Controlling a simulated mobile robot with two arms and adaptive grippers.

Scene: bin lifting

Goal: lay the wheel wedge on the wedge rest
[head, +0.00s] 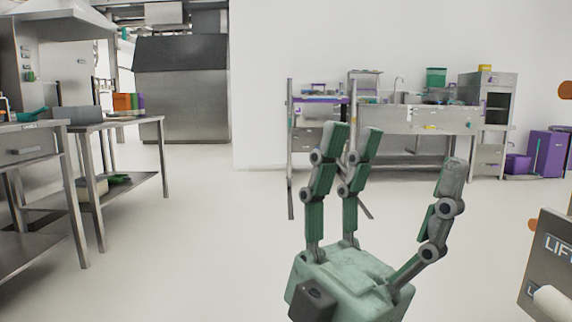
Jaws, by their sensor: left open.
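My left gripper (400,150) is raised in the lower middle of the head view, its green and grey fingers pointing up and spread apart. It is open and nothing is between its fingers. No wheel wedge can be made out in this view, and no wedge rest can be identified. My right gripper is not in view.
A panel with "LIFT" lettering (548,262) stands close at the right edge. Steel tables (140,122) line the left side. A steel sink bench (415,120) and purple bins (547,150) stand along the back wall. The pale floor (190,240) between is clear.

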